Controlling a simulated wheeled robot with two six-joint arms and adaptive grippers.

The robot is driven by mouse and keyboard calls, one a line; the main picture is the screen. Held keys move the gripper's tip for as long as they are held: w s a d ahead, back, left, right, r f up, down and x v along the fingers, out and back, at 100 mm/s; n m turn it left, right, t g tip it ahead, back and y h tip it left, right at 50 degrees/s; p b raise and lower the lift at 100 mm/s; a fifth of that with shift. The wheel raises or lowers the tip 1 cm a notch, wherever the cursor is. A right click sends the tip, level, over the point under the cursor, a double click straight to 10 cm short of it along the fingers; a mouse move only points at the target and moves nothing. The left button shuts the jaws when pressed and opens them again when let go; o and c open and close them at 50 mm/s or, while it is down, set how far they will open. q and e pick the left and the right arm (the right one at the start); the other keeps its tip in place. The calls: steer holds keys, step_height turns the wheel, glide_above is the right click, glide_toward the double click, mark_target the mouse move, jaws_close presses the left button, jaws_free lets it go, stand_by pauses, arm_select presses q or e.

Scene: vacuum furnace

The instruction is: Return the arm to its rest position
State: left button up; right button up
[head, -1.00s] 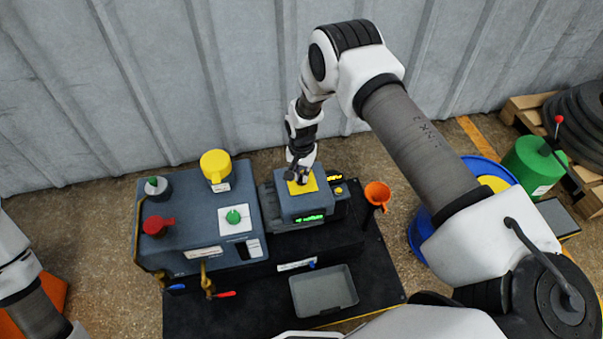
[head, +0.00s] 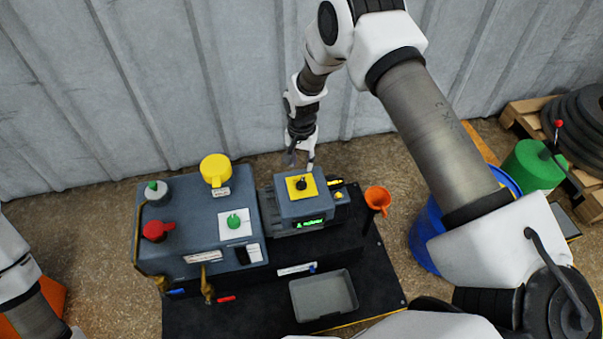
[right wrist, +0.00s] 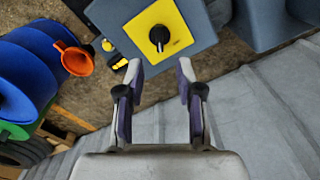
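My right arm reaches in from the right in the head view. Its gripper (head: 300,158) hangs just behind and above the small grey unit (head: 304,207). The unit carries a yellow plate with a black knob (head: 301,184) on top and a lit green display in front. In the right wrist view the gripper (right wrist: 160,76) is open, with nothing between its fingers. The black knob (right wrist: 159,36) lies beyond the fingertips, apart from them. My left arm (head: 22,285) shows at the left edge; its gripper is out of view.
The larger grey box (head: 198,228) bears a yellow cap, red handle and green knob. A grey tray (head: 324,295) lies in front. An orange funnel (head: 377,199), blue drum (head: 428,239) and green canister (head: 533,165) stand right. A corrugated wall (head: 180,80) is close behind.

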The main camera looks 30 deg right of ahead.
step_height(320, 180, up, 4)
steer(key=shift+f, duration=0.1)
stand_by(0.4)
